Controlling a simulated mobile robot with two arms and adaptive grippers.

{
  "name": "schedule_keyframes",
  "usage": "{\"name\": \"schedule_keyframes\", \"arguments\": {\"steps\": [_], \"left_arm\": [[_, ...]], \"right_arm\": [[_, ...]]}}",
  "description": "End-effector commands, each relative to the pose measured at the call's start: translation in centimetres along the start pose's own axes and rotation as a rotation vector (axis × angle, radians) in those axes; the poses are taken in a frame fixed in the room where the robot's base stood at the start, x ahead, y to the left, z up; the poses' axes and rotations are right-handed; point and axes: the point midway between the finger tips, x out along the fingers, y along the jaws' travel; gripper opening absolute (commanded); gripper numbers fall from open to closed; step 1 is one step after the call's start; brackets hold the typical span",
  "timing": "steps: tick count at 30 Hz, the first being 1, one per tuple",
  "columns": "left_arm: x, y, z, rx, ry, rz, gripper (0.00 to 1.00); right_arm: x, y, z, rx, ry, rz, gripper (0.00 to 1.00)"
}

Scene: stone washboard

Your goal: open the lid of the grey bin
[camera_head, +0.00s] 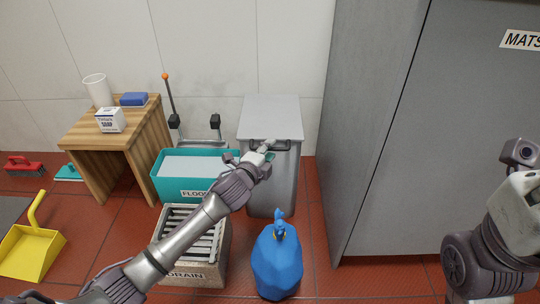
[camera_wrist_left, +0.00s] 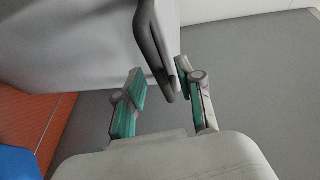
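The grey bin (camera_head: 270,185) stands against the wall beside the big grey cabinet. Its flat lid (camera_head: 271,117) is closed. A dark handle (camera_head: 282,145) runs along the front edge of the lid; in the left wrist view the handle (camera_wrist_left: 155,45) reaches down between the fingertips. My left gripper (camera_head: 268,153) is at the bin's upper front, at the handle. In the left wrist view its teal-padded fingers (camera_wrist_left: 162,82) are apart, with the handle close to the right finger; contact is unclear. My right gripper (camera_head: 525,203) is partly in view at the right edge; its fingers are not visible.
A teal tub (camera_head: 167,183) and a drain crate (camera_head: 222,255) stand left of the bin. A tied blue bag (camera_head: 277,263) stands in front of it. The grey cabinet (camera_head: 400,130) closes off the right side. A wooden stool (camera_head: 118,138) stands farther left.

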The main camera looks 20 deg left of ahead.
Motion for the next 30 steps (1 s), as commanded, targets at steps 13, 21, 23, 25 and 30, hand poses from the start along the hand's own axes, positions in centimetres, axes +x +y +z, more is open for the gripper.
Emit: {"name": "schedule_keyframes", "arguments": {"steps": [13,21,23,25,30], "left_arm": [[1.01,-0.06,-0.04,-0.001,0.001,0.000,0.34],[1.00,-0.04,-0.03,0.000,0.000,0.000,0.00],[0.99,-0.03,-0.02,0.000,0.000,0.000,0.00],[0.99,-0.02,-0.02,0.000,0.000,0.000,0.00],[0.98,-0.01,-0.02,0.000,0.000,0.001,0.00]], "right_arm": [[0.35,-0.11,-0.28,-0.002,0.017,-0.007,0.40],[0.36,-0.12,-0.29,-0.002,0.017,-0.007,0.40],[0.35,-0.12,-0.29,-0.002,0.017,-0.007,0.40],[0.35,-0.12,-0.30,-0.002,0.017,-0.007,0.40],[0.37,-0.12,-0.29,-0.002,0.017,-0.007,0.40]]}}
